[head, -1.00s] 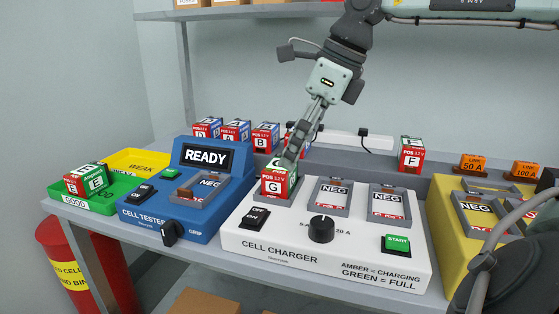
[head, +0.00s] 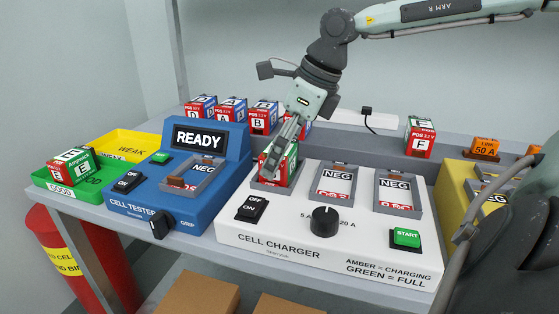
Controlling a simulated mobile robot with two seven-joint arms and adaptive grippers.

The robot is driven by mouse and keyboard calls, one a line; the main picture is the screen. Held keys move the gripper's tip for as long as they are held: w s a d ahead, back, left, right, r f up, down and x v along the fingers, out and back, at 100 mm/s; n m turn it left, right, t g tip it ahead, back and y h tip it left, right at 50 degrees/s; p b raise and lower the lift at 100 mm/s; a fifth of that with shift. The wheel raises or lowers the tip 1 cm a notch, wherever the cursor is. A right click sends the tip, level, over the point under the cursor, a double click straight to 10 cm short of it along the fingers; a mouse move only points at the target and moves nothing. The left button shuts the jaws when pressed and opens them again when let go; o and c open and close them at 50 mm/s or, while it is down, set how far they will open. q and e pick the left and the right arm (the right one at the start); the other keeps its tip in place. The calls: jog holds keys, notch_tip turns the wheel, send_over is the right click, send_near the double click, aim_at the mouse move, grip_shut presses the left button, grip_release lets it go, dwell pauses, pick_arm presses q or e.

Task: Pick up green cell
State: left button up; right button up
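A red-and-green cell G (head: 286,172) stands in the left bay of the white cell charger (head: 290,236). My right gripper (head: 274,152) comes down from the upper right, with its fingers at the top of this cell, covering part of its label. Whether the fingers are closed on the cell cannot be told. Another red-and-green cell, F (head: 420,144), stands on the back ledge at the right. My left gripper is not in view.
The blue cell tester (head: 160,205) shows READY and stands left of the charger. Red-and-blue cells D (head: 200,108), A (head: 233,112) and B (head: 263,118) stand behind it. The charger's other two bays look empty. A yellow device (head: 452,205) stands at the right.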

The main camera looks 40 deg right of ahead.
jog(key=shift+c, duration=0.2)
jog(key=c, duration=1.7)
jog(key=shift+w, duration=0.1)
jog(key=shift+r, duration=0.1)
